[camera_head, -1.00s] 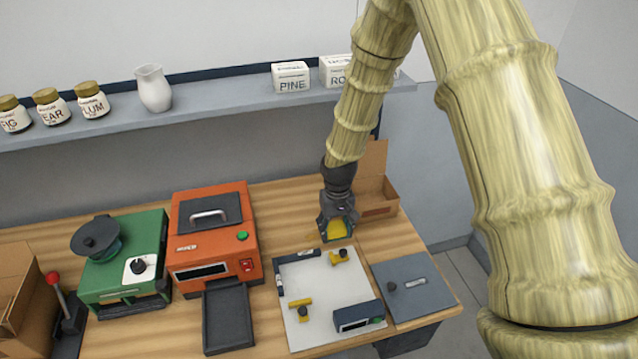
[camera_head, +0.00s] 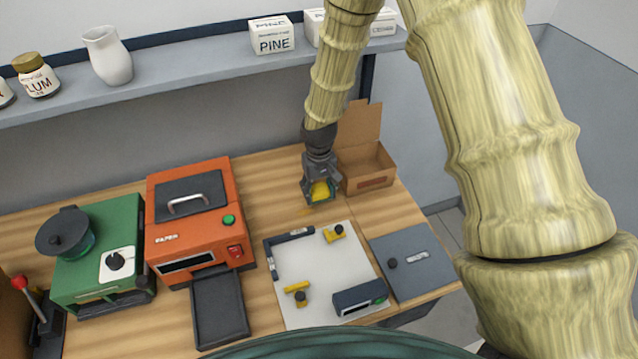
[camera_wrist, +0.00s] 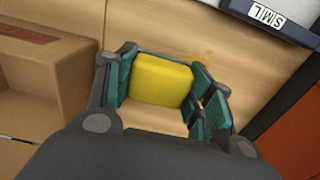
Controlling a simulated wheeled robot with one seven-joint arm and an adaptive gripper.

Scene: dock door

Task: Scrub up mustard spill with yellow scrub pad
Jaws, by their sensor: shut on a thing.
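My gripper (camera_head: 319,194) is shut on the yellow scrub pad (camera_wrist: 162,79), which sits between the teal finger pads in the wrist view. In the head view the yellow pad (camera_head: 320,191) points down at the wooden bench, just left of the open cardboard box. I cannot tell whether the pad touches the bench. A faint yellowish smear (camera_head: 305,212) shows on the wood beside the gripper, probably the mustard spill; the gripper may hide part of it.
The cardboard box (camera_head: 368,181) stands close to the right of my gripper. A white board with fixtures (camera_head: 325,275) lies in front. An orange machine (camera_head: 190,238) and a green machine (camera_head: 95,270) stand left. A shelf (camera_head: 190,82) with jars and boxes runs behind.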

